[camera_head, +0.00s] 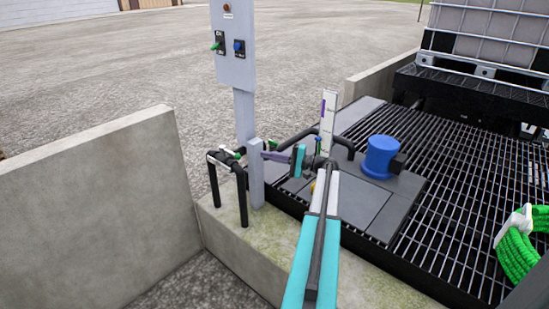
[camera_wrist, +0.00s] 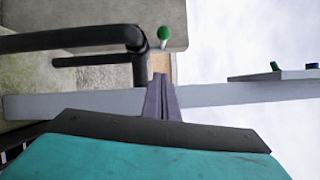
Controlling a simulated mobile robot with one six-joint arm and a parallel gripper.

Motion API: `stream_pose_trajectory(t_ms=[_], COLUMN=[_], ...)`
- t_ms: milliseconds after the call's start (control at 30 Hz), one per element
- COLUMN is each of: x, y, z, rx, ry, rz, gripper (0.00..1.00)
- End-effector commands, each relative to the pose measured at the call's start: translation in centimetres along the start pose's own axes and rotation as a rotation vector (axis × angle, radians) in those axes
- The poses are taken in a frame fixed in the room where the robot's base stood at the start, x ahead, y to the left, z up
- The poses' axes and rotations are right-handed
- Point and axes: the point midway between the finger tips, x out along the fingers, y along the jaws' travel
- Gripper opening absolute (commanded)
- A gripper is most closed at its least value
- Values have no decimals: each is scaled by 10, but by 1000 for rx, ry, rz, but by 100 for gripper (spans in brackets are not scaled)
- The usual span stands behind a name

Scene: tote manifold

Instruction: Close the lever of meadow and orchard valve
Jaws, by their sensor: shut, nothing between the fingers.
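My gripper (camera_head: 265,155) is shut and empty, with its purple fingers pointing left toward the grey post among the black pipes. In the wrist view, its closed fingers (camera_wrist: 160,78) are just short of a lever with a green rounded end (camera_wrist: 163,37), with a visible gap between them. Black pipework (camera_wrist: 135,42) runs beside that lever. In the head view, a small green handle (camera_head: 271,144) shows on the pipes behind my fingers. The valve bodies are small and partly hidden by my gripper. I cannot tell which lever is meadow and which is orchard.
A grey control box (camera_head: 235,45) with green and blue switches stands on a post above the pipes. A white sign (camera_head: 328,117) and a blue motor (camera_head: 381,157) stand to the right. A concrete wall (camera_head: 100,190) is at left. A green hose (camera_head: 517,252) lies on the right.

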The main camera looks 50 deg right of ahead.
Motion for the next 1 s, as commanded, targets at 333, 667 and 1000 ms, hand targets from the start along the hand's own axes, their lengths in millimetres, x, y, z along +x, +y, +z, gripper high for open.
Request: stream_pose_trajectory(t_ms=[333, 667, 1000], x=[51, 65, 68], y=[0, 0, 0], z=[0, 24, 38], rx=[0, 0, 0], ry=[-1, 2, 2], rz=[0, 0, -1], gripper=[0, 0, 0])
